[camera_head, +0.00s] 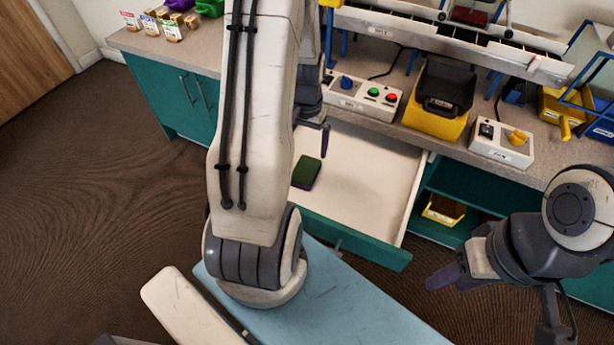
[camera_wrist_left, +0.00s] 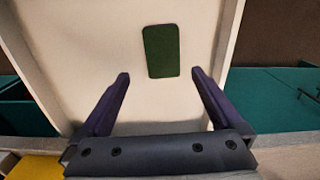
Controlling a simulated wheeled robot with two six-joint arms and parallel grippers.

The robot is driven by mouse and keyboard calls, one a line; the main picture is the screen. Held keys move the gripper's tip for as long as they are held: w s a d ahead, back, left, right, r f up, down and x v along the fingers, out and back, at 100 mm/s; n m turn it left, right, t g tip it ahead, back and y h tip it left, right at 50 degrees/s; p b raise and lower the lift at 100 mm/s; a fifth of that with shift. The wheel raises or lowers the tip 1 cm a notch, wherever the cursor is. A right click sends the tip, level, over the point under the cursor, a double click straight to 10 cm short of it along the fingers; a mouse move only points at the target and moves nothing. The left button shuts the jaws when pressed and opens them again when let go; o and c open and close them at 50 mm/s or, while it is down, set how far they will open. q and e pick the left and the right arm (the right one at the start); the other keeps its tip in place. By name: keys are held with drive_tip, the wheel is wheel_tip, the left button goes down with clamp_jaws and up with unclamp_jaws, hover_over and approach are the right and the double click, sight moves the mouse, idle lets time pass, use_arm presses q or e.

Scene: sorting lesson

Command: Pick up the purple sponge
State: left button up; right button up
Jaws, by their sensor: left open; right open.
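A small oblong pad with a dark green top (camera_head: 306,172) lies flat in the open drawer (camera_head: 362,165). In the left wrist view the same green-topped pad (camera_wrist_left: 161,52) shows ahead of and roughly between the fingertips. My left gripper (camera_head: 312,138) is open and empty over the drawer, partly hidden by my left arm. Its two dark fingers also show spread in the left wrist view (camera_wrist_left: 160,74). My right gripper (camera_head: 492,305) is open and empty at the lower right, in front of the cabinet and away from the drawer.
The counter behind holds a button box (camera_head: 362,95), a yellow-and-black bin (camera_head: 440,100) and a knob box (camera_head: 502,143). A yellow bin (camera_head: 443,209) sits on the shelf right of the drawer. The drawer's walls surround the pad; the floor around it is bare.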

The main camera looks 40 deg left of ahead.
sight(305, 169)
use_arm(q)
drive_tip(key=f, duration=0.3)
drive_tip(key=f+b, duration=0.1)
drive_tip(key=f, duration=0.6)
drive_tip(key=shift+a+f+b, duration=0.2)
drive_tip(key=shift+a+b, duration=0.05)
drive_tip(key=shift+b, duration=0.15)
drive_tip(key=shift+c, duration=0.3)
drive_tip(key=c, duration=1.1)
drive_tip(key=shift+r, duration=0.2)
wheel_tip(305, 169, up, 4)
drive_tip(key=shift+d+r+p, duration=0.1)
drive_tip(key=shift+r+p, duration=0.15)
drive_tip(key=shift+p, duration=0.3)
drive_tip(key=s+d+r+p, duration=0.1)
drive_tip(key=s+d+r, duration=0.5)
drive_tip(key=d, duration=0.4)
drive_tip(key=shift+r, duration=0.15)
